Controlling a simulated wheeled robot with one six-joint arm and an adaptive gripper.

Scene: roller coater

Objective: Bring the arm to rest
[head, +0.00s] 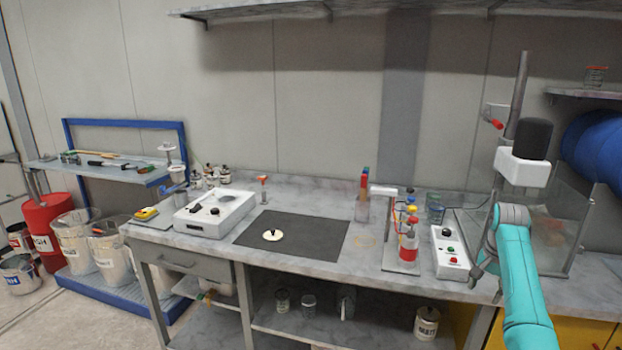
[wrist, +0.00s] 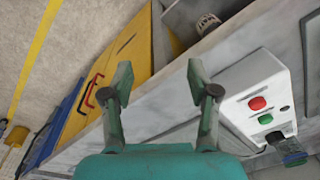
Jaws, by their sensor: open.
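My arm reaches in from the lower right of the head view, teal with grey joints. My gripper (wrist: 158,78) is open and empty in the wrist view, its two grey-green fingers apart with nothing between them. In the head view the gripper (head: 477,277) is small and partly hidden beside the arm, near the front edge of the bench. The white control box (head: 447,251) with a red and a green button is just left of it; it also shows to the right of the fingers in the wrist view (wrist: 250,85).
A glass tank (head: 570,240) and a stirrer on a stand (head: 525,155) are close behind and right of my arm. Bottles in a rack (head: 409,246) stand left of the control box. A black mat (head: 310,238) lies mid-bench. Free floor shows at the lower left (head: 80,320).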

